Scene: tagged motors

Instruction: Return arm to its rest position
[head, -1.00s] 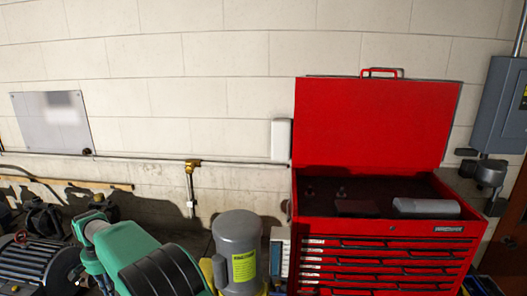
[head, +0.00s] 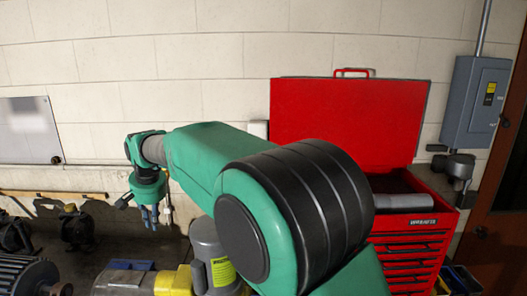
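My arm is green with black and grey joint parts and reaches from the lower right across the head view to the left. A grey motor (head: 213,250) with a yellow label stands partly hidden behind my arm's big black joint.
A red tool chest (head: 408,226) with its lid raised is at right, partly covered by my arm. A ribbed dark motor (head: 22,274) is at lower left. A yellow part (head: 173,281) sits at the bottom. A grey electrical box (head: 476,102) hangs on the right wall.

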